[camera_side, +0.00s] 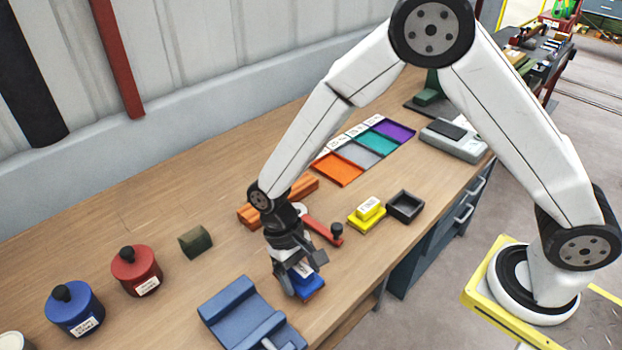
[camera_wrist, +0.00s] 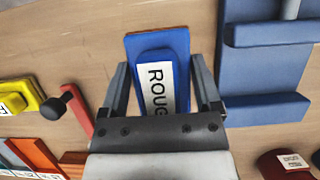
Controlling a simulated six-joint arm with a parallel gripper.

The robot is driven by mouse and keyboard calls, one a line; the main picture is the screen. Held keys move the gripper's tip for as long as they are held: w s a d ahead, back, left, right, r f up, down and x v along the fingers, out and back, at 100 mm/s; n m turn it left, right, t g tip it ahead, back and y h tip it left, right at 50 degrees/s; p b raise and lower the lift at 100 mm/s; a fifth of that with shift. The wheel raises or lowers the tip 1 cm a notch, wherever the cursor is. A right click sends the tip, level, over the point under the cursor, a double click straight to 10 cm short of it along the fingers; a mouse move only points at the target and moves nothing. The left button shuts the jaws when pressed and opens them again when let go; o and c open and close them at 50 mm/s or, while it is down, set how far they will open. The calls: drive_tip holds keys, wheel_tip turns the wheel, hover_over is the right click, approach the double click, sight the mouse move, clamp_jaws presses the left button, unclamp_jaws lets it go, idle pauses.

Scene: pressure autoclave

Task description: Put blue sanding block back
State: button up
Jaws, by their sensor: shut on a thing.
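The blue sanding block (camera_side: 309,288) has a white label reading "ROUG…" and an orange-brown edge along its underside. It also shows in the wrist view (camera_wrist: 154,75), with its near end hidden by my gripper's body. My gripper (camera_side: 297,283) points down, its two fingers closed on the sides of the block; it also shows in the wrist view (camera_wrist: 162,85). The block is at or just above the bench top; I cannot tell whether it touches. An orange, a grey, a teal and a purple tray (camera_side: 394,131) lie in a row at the back, with white labels behind them.
A blue vice (camera_side: 240,310) stands close to the left of the block. A red lever with a black knob (camera_side: 325,232), a yellow block (camera_side: 367,212) and an empty black tray (camera_side: 405,207) are behind it. Orange bars (camera_side: 252,213), a green block (camera_side: 195,241) and canisters (camera_side: 136,272) stand further left.

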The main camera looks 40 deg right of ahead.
sight(298, 283)
drive_tip(key=shift+w+a+f, duration=0.1)
drive_tip(key=shift+w+f, duration=0.15)
drive_tip(key=shift+f, duration=1.6)
drive_tip(key=shift+f, duration=0.15)
drive_tip(key=o, duration=1)
drive_tip(key=v, duration=1.2)
